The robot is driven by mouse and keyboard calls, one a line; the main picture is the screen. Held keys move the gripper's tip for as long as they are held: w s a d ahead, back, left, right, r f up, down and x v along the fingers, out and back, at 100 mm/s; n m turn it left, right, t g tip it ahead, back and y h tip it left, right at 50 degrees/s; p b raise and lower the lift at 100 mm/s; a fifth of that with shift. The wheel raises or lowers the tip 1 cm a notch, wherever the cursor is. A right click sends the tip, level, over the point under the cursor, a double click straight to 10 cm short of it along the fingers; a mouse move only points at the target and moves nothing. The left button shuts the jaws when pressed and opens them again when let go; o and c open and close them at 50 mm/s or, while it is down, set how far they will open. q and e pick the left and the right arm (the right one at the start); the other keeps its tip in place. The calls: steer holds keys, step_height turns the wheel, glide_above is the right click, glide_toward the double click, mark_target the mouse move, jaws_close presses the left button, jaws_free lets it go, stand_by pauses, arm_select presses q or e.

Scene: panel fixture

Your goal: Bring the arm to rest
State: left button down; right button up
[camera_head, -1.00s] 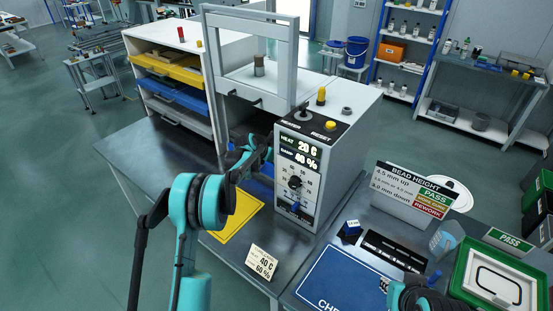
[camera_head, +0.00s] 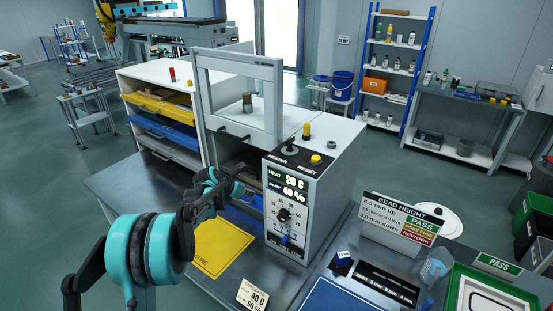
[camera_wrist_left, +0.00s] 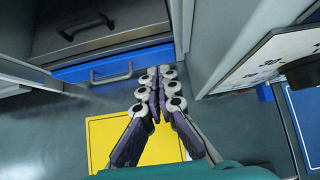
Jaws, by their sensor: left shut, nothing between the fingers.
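My left arm comes in from the lower left in the head view. Its gripper (camera_head: 238,187) is beside the left side of the grey control box (camera_head: 318,190). In the left wrist view the gripper (camera_wrist_left: 156,75) is shut with nothing between its fingers. It is above the dark bench top and the yellow CURE mat (camera_wrist_left: 108,135), with a blue drawer (camera_wrist_left: 115,66) beyond the tips. The right gripper is not in view.
The control box reads HEAT 20 C and 40 %. A card (camera_head: 252,295) reading 40 C and 60 % stands on the bench. A bead height sign (camera_head: 400,217) stands to the right. A white cabinet with yellow and blue drawers (camera_head: 165,129) is behind the arm.

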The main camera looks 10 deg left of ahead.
arm_select(q)
steer(key=s+d+r+m+y+b, duration=0.1)
steer(key=s+d+r+m+b, duration=0.2)
steer(key=s+m, duration=0.5)
steer(key=s+d+r+m+y, duration=0.1)
steer(key=s+d+r+m, duration=0.4)
steer(key=s, duration=0.6)
steer(key=s+f+m+b, duration=0.1)
steer(key=s+f+m, duration=0.2)
steer(key=s+m, duration=0.3)
steer(key=s+f+m+y+b, duration=0.1)
steer(key=s+f+m, duration=0.2)
steer(key=s+m, duration=0.3)
steer(key=s+d+f+m+g+b, duration=0.1)
steer(key=s+f+m, duration=0.2)
steer(key=s+m, duration=0.3)
steer(key=s, duration=0.4)
steer(key=shift+f+y, duration=0.3)
steer(key=shift+f, duration=0.1)
